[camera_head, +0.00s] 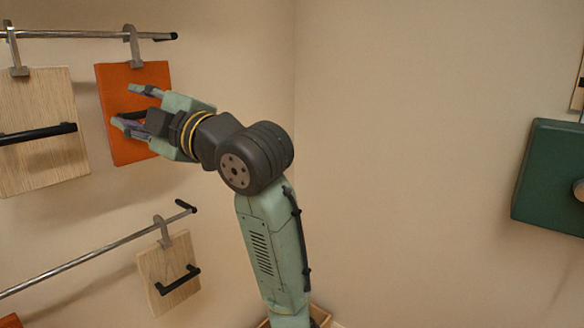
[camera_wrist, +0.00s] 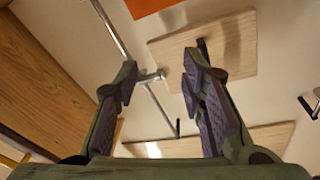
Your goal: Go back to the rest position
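My gripper (camera_head: 129,106) is raised at the upper left in the head view, in front of an orange panel (camera_head: 119,78). The panel hangs by a metal hook from the upper rail and has a dark handle, partly hidden by my gripper. The two fingers are spread apart with nothing between them. In the wrist view my gripper (camera_wrist: 158,66) is also open and empty, and an orange edge (camera_wrist: 148,6) shows at the top. I cannot tell whether a finger touches the panel or handle.
A pale wooden panel (camera_head: 38,105) hangs left on the upper rail (camera_head: 80,34). Another wooden panel (camera_head: 160,268) hangs from the lower rail (camera_head: 90,257). A green box (camera_head: 548,170) is on the right wall. The space between is clear.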

